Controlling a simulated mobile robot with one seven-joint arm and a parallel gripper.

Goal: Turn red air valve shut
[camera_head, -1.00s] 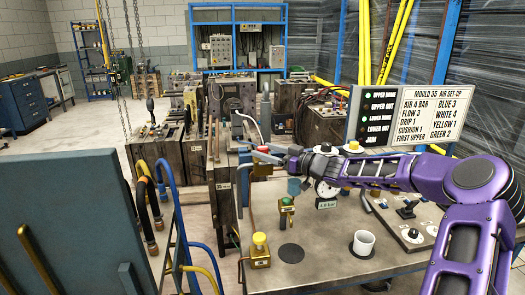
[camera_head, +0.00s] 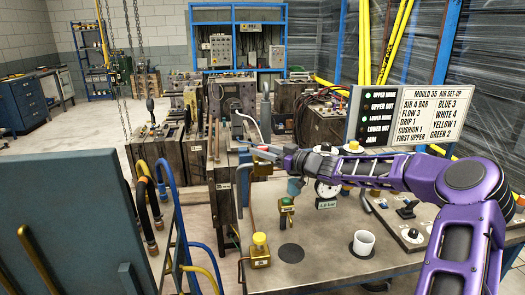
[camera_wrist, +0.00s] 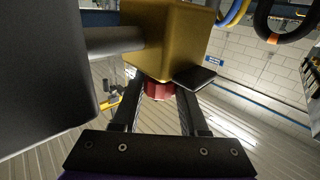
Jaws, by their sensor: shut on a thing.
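The red air valve (camera_wrist: 158,90) shows in the wrist view as a small red knob under a brass block (camera_wrist: 165,38) with a grey pipe on its left. My gripper (camera_wrist: 157,95) has its two dark fingers on either side of the red knob, shut on it. The knob is mostly hidden there by the fingers.
A set-up board (camera_head: 402,116) stands behind. A blue-grey panel (camera_head: 75,220) fills the left foreground.

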